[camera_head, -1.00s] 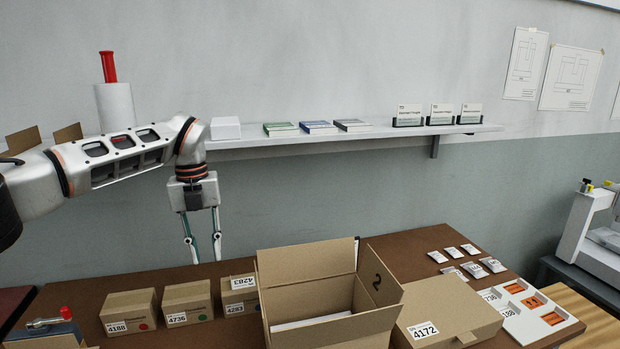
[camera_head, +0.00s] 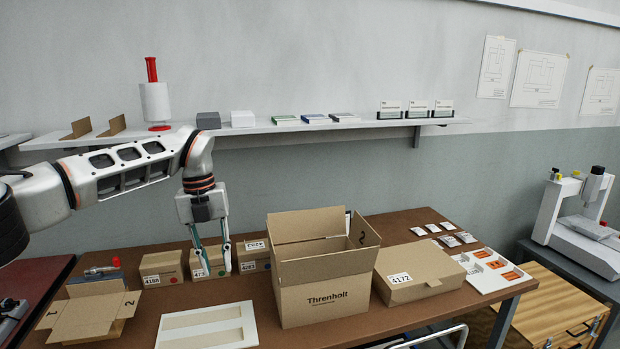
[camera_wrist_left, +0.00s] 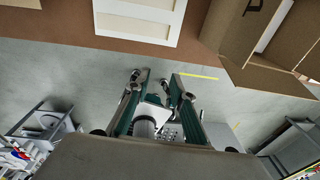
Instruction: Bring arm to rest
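My left arm reaches in from the left in the head view, and its gripper (camera_head: 216,262) points down in front of the small labelled boxes. Its two fingers are apart with nothing seen between them, so it is open and empty. In the left wrist view the open gripper (camera_wrist_left: 157,82) hangs over the grey floor beside the brown table edge. My right arm and gripper are not in view.
The brown table (camera_head: 255,325) holds a large open Threnholt box (camera_head: 325,299), a flatter box (camera_head: 420,270), small boxes (camera_head: 162,268), an empty white tray (camera_head: 207,328) and an open carton (camera_head: 88,315). A wall shelf (camera_head: 290,127) runs behind my arm.

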